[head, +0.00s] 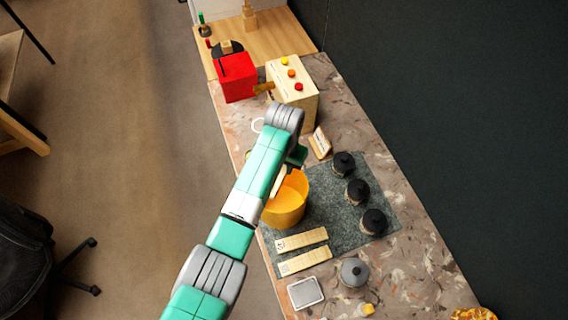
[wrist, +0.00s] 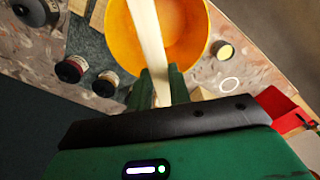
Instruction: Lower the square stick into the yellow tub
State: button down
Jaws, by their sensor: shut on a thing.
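The yellow tub (head: 287,204) stands on the grey mat in the head view, partly hidden behind my arm. In the wrist view the tub (wrist: 122,32) is at the top, its open mouth facing the camera. The pale square stick (wrist: 149,40) is between the fingers of my gripper (wrist: 160,88), which is shut on it. The stick reaches from the fingers across the tub's opening in the wrist view. In the head view a short part of the stick (head: 279,181) shows at the tub's rim beside my arm. Whether its far end touches the tub is unclear.
Several black-lidded jars (head: 358,191) stand right of the tub on the mat (head: 338,230). Two labelled wooden strips (head: 302,239) lie in front of it. A wooden box with coloured knobs (head: 293,93) and a red box (head: 236,77) stand behind.

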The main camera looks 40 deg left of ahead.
jog(key=shift+d+r+p, duration=0.1)
jog(key=shift+p, duration=0.25)
jog(key=shift+s+r+p, duration=0.1)
jog(key=shift+s+p, duration=0.15)
jog(key=shift+p, duration=0.2)
jog(key=b, duration=1.6)
send_over(284, 202)
notch_tip(284, 202, down, 21)
jog(key=shift+s+f, duration=0.1)
jog(key=c, duration=1.2)
grip_release()
jog(key=shift+c, duration=0.2)
notch_tip(284, 202, up, 22)
jog(key=p, duration=1.6)
jog(key=shift+p, duration=0.35)
